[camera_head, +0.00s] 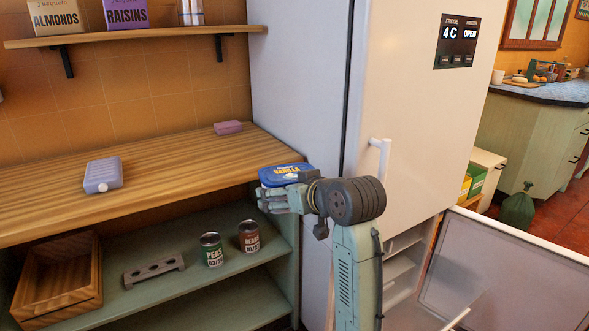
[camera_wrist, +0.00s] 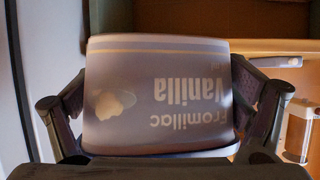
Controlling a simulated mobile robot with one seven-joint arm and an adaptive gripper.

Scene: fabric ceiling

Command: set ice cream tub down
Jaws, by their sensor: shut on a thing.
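The ice cream tub (camera_head: 283,174) is blue with a vanilla label. In the head view it sits in my gripper (camera_head: 287,190), at the right end of the wooden counter (camera_head: 170,176), close to the fridge side. In the wrist view the tub (camera_wrist: 160,97) fills the middle, its label upside down. The fingers of my gripper (camera_wrist: 160,100) are on both sides of it. My gripper is shut on the tub. I cannot tell whether the tub touches the counter; its underside is hidden by my gripper.
A lilac box (camera_head: 103,175) and a pink box (camera_head: 228,128) lie on the counter, with bare wood between. Cans (camera_head: 211,249), a holed block (camera_head: 153,270) and a wooden crate (camera_head: 60,275) are on the shelf below. The fridge (camera_head: 420,120) stands right; its lower door (camera_head: 500,270) is open.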

